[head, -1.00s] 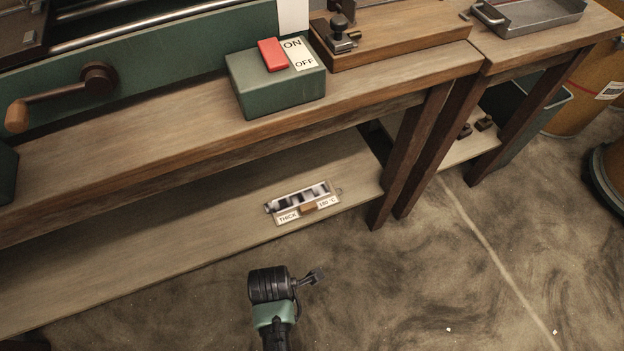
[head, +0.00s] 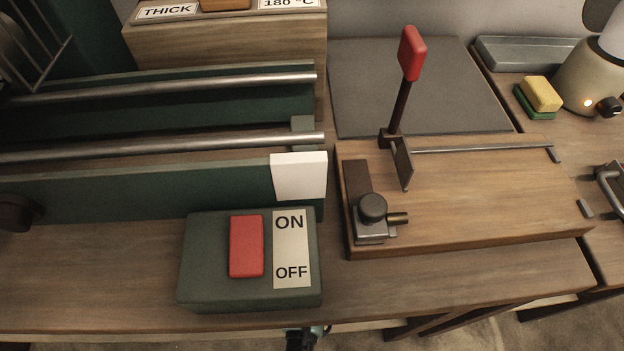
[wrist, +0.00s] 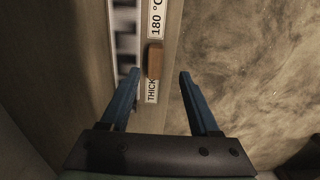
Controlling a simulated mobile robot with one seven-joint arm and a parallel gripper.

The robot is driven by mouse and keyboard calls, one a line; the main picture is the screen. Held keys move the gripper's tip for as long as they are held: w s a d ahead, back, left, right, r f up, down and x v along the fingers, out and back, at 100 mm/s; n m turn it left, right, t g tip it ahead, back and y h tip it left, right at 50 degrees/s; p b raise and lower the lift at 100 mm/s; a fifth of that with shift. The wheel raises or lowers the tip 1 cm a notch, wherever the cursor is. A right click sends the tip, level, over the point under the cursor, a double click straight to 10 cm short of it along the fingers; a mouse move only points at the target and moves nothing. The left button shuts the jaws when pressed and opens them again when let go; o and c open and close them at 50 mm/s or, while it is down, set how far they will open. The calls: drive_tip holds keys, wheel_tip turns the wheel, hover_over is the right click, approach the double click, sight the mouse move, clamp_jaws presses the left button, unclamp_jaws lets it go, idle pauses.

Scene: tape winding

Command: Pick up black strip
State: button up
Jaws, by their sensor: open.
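In the wrist view, a pale holder (wrist: 113,30) runs along the left, with dark patches (wrist: 127,45) in it. I cannot tell which patch, if any, is the black strip. Beside them are a "180 °C" label (wrist: 157,18), a brown block (wrist: 154,61) and a "THICK" label (wrist: 151,90). My gripper (wrist: 160,75) is open and empty, its blue fingers apart. The left fingertip appears over the holder's edge; the right one appears over the floor. Contact cannot be told. In the head view, the holder and gripper are out of sight.
The wrist view shows floor (wrist: 240,70) at the right. In the head view, a green ON/OFF box (head: 205,290) stands at the bench's front. A wooden board (head: 480,200) with a red-handled lever (head: 411,55) lies right of it. Yellow and green sponges (head: 541,93) lie further right.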

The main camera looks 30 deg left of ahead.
drive_tip(key=f+b, duration=0.2)
drive_tip(key=f, duration=0.1)
drive_tip(key=w+f+b, duration=0.1)
drive_tip(key=f, duration=0.1)
drive_tip(key=shift+c, duration=0.3)
clamp_jaws()
